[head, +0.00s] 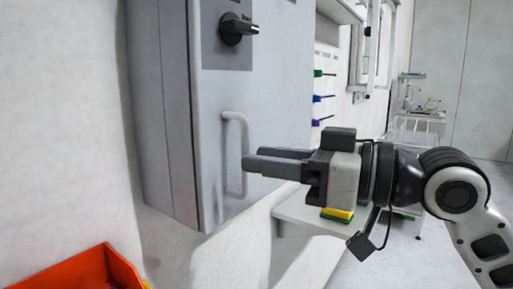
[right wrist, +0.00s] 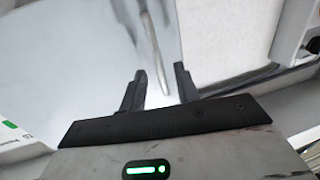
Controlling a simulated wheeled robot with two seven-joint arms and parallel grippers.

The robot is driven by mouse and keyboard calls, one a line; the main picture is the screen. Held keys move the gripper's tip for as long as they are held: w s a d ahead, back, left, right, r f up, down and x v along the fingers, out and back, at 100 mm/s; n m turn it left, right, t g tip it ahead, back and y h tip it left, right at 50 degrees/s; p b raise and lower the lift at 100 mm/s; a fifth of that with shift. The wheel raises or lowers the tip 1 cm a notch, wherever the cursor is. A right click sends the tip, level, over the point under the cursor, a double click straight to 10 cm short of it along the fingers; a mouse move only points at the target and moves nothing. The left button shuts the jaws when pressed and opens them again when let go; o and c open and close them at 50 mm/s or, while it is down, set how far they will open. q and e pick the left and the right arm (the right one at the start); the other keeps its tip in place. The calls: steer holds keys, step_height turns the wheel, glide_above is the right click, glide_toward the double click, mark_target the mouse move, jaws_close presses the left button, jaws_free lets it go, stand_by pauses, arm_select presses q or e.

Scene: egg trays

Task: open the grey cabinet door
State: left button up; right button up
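The grey cabinet (head: 163,110) hangs on the wall at the upper left of the head view, with its door (head: 212,120) shut. The door carries a pale vertical bar handle (head: 229,155) and a black rotary knob (head: 237,28) above it. My right gripper (head: 247,163) comes from the right, its fingertips beside the handle. In the right wrist view its two fingers (right wrist: 158,85) are apart, with the handle (right wrist: 152,50) showing between and beyond their tips. I cannot tell if they touch it. My left gripper is out of view.
An orange bin (head: 75,270) stands at the lower left below the cabinet. A white shelf (head: 305,215) with a yellow and green sponge (head: 337,214) is behind my right gripper. A white rack cart (head: 415,135) stands further back. Floor is clear at the right.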

steer(key=shift+x, duration=1.1)
jaws_close()
steer(key=shift+d, duration=0.1)
